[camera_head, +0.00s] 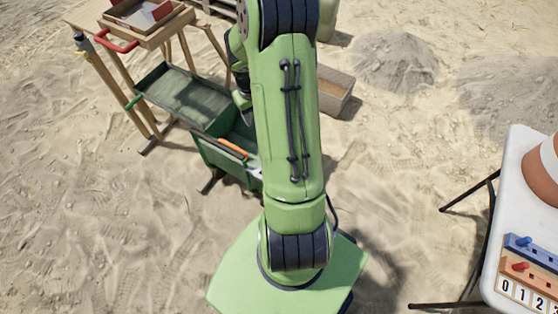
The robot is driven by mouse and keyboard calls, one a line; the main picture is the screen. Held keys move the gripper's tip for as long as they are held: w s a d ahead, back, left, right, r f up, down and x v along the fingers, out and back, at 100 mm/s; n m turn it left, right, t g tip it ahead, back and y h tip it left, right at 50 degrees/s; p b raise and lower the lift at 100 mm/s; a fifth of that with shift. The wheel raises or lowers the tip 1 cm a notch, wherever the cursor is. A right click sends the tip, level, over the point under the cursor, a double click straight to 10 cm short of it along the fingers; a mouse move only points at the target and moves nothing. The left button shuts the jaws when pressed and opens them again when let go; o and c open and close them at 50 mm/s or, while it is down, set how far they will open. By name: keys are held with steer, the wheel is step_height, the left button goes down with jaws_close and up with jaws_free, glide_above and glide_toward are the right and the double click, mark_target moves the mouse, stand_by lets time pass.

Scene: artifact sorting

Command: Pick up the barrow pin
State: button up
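I cannot make out the barrow pin for certain. The green barrow-like box (225,161) stands on the sand beside my arm, partly hidden by it. An orange bar-shaped thing (233,147) lies at the box.
A stone-coloured trough (336,88) lies behind my arm. A white table (515,190) at right holds a numbered peg board (524,292) and a terracotta pot (543,172). Sand between is clear.

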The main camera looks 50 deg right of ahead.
steer(key=shift+m+g+y, duration=0.3)
steer(key=shift+m+y, duration=0.3)
steer(key=shift+m, duration=0.2)
steer(key=s+d+f+b, duration=0.1)
steer(key=f, duration=0.6)
steer(key=s+d+f+b, duration=0.1)
steer(key=s+d+f, duration=0.1)
steer(key=f, duration=0.6)
steer(key=s+d+f, duration=0.1)
steer(key=d+f, duration=0.1)
steer(key=f, duration=0.6)
steer(key=shift+s+d+b, duration=0.1)
steer(key=shift+s+b, duration=0.25)
steer(key=shift+b, duration=0.05)
step_height(320, 180, down, 6)
steer(key=shift+d+r+b, duration=0.1)
steer(key=shift+d+b, duration=0.05)
steer(key=shift+b, duration=0.65)
steer(key=shift+s, duration=0.1)
steer(key=shift+c, duration=0.5)
jaws_close()
